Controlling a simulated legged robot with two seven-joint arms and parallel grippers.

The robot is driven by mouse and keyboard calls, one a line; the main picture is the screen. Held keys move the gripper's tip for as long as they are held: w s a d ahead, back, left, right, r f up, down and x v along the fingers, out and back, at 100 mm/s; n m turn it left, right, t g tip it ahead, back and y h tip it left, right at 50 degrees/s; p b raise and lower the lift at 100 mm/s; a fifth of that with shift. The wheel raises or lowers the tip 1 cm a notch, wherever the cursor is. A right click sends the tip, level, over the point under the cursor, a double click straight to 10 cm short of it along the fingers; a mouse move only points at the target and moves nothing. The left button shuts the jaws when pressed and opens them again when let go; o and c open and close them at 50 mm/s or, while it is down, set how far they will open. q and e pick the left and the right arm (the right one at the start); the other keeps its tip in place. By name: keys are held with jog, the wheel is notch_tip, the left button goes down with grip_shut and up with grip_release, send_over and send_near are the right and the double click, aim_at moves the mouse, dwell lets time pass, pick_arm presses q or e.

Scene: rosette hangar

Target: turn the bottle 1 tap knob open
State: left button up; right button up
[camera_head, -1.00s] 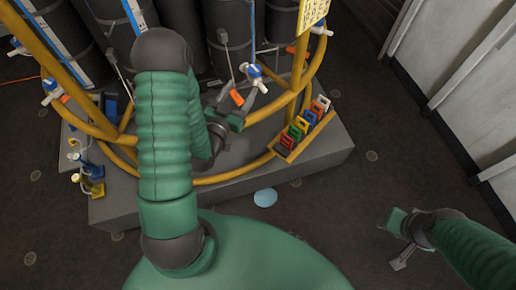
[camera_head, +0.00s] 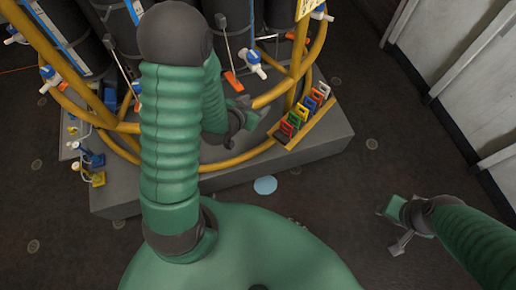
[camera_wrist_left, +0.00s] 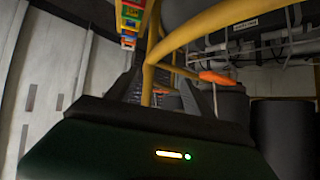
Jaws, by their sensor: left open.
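Blue-and-white tap knobs sit on the yellow pipe frame in the head view: one at the right (camera_head: 255,63), one at the left (camera_head: 49,77). I cannot tell which belongs to bottle 1. Dark bottles (camera_head: 281,18) stand behind the frame. My left gripper (camera_head: 251,108) is open and empty near the lower yellow ring, below the right tap and apart from it. In the left wrist view its two dark fingers (camera_wrist_left: 163,90) are spread, with yellow pipe beyond them. My right gripper (camera_head: 392,226) hangs over the floor at the right; its jaw opening is unclear.
An orange-tipped lever (camera_head: 233,81) stands left of the right tap; its orange end also shows in the wrist view (camera_wrist_left: 216,77). A rack of coloured tags (camera_head: 303,117) is at the right of the grey plinth (camera_head: 325,141). Yellow pipes (camera_head: 316,52) crowd the left gripper. Floor on the right is clear.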

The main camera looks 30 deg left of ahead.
pick_arm(q)
jog(key=s+d+f+g+b, duration=0.1)
jog(key=s+d+g+b, duration=0.4)
jog(key=s, duration=0.7)
jog(key=shift+d+f+n+g+h, duration=0.15)
jog(key=shift+d+n+g+h, duration=0.15)
jog(key=shift+d+g, duration=1.3)
jog(key=shift+d, duration=0.15)
jog(key=shift+s+d+r, duration=0.25)
jog(key=shift+s+d, duration=0.05)
jog(key=shift+s, duration=0.2)
